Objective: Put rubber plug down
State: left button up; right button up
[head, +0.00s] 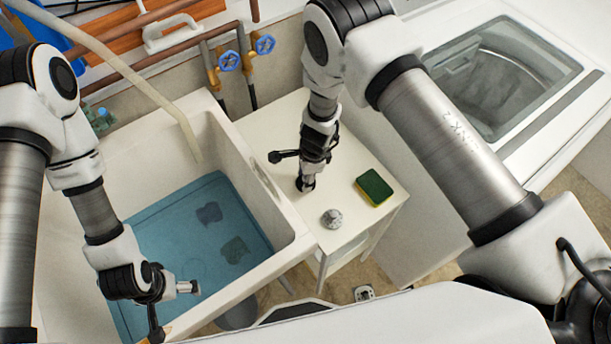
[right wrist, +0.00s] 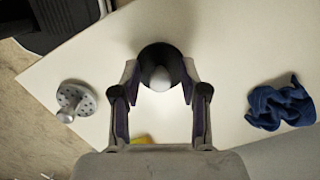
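The rubber plug (right wrist: 160,58) is a dark round piece with a pale grey knob at its middle, seen in the right wrist view. The fingers of my right gripper (right wrist: 161,85) are on both sides of it and appear to grip its edges. In the head view the right gripper (head: 306,180) points down at the white side table (head: 290,130); the dark plug shows small at its tip. I cannot tell whether the plug touches the tabletop. My left gripper (head: 172,306) is over the sink's near part, with its fingers apart and nothing between them.
A metal strainer (head: 332,218) and a green-yellow sponge (head: 374,187) are on the side table. A blue cloth (right wrist: 281,104) lies there in the wrist view. The white sink (head: 300,246) at left holds blue water with dark items. A washing machine (head: 545,105) stands right.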

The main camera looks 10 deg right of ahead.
notch_tip(320, 180, up, 12)
jog(key=d+p, duration=0.1)
jog(key=p, duration=0.8)
jog(key=shift+d, duration=0.35)
jog(key=s+d+f+n+h, duration=0.2)
jog(key=s+d+n, duration=0.2)
jog(key=s+d, duration=0.4)
jog(key=s+d+r+n, duration=0.1)
jog(key=s+d+n, duration=0.1)
jog(key=s+n, duration=0.4)
jog(key=s+d+r+n, duration=0.1)
jog(key=s+d+n, duration=0.2)
jog(key=s+n, duration=0.4)
jog(key=s, duration=0.3)
jog(key=shift+n, duration=0.3)
